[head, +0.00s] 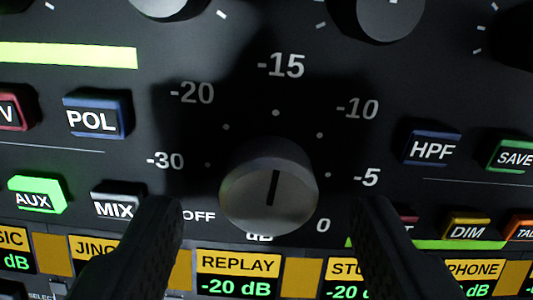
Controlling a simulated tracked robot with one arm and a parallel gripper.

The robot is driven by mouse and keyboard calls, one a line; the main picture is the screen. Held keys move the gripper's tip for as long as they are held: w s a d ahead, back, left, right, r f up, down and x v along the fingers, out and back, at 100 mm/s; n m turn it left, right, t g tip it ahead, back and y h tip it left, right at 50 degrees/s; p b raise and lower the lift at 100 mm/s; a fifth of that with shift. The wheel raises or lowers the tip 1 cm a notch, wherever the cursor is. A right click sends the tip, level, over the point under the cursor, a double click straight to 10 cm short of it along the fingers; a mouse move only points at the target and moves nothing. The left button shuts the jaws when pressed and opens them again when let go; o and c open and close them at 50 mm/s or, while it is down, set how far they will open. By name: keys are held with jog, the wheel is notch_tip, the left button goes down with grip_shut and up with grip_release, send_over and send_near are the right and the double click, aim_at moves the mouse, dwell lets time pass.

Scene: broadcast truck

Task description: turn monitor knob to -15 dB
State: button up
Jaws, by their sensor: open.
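The monitor knob (269,188) is a grey round knob in the middle of the head view. Its dark pointer line stands almost upright, leaning slightly right at the top, towards the -15 mark (281,65). Around it the scale reads OFF, -30, -20, -15, -10, -5 and 0, with small dots. My gripper (263,232) is open, with one dark finger to the lower left of the knob and one to the lower right. Both fingers appear apart from the knob, with gaps on each side.
Buttons POL (94,118), AUX (35,195) and MIX (117,201) are at left; HPF (432,149), SAVE (512,156) and DIM (467,231) are at right. Two other knobs show at the top edge. Yellow-labelled displays, including REPLAY (238,264), run along the bottom.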

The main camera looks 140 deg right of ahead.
jog(key=shift+x, duration=0.85)
jog(key=c, duration=1)
jog(key=shift+o, duration=0.2)
jog(key=shift+n, duration=0.3)
jog(key=o, duration=1)
jog(key=shift+c, duration=0.2)
jog(key=v, duration=1.3)
jog(key=shift+s+r, duration=0.2)
jog(key=shift+r, duration=0.1)
